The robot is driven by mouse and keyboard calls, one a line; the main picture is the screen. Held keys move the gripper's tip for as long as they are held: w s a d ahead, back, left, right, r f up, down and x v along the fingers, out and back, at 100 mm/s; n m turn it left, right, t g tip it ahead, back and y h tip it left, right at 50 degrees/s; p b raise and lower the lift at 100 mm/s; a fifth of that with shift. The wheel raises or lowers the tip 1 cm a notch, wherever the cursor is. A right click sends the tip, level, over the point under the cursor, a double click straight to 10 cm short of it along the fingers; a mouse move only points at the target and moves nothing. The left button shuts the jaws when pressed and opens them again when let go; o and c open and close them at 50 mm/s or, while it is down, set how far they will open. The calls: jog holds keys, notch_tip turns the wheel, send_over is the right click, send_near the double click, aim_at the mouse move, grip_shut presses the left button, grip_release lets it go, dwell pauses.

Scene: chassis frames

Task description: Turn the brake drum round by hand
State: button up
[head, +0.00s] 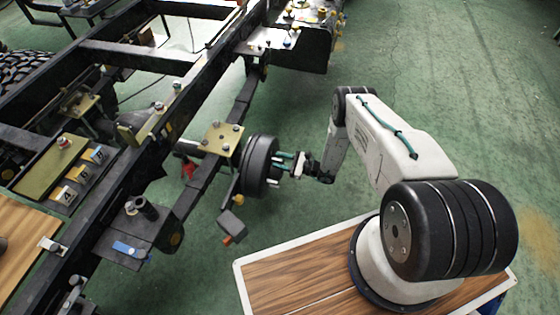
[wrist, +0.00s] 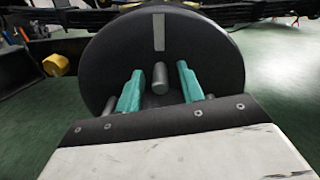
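The brake drum (head: 257,166) is a black ribbed cylinder on the end of the axle beside the chassis frame. In the wrist view the drum (wrist: 205,55) shows its dark round face with a pale grey stripe near the top and grey studs. My gripper (head: 284,161) is at the drum's outer face. In the wrist view its two teal fingers (wrist: 158,84) are apart, with a grey stud (wrist: 160,76) showing between them. Another stud is partly hidden beside the left finger. I cannot tell whether the fingers touch the drum.
A grey block (head: 232,223) hangs below the drum. A yellow part (wrist: 55,65) shows left of the drum. The green floor to the right is clear.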

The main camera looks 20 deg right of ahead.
jog(key=shift+w+a, duration=0.15)
grip_shut()
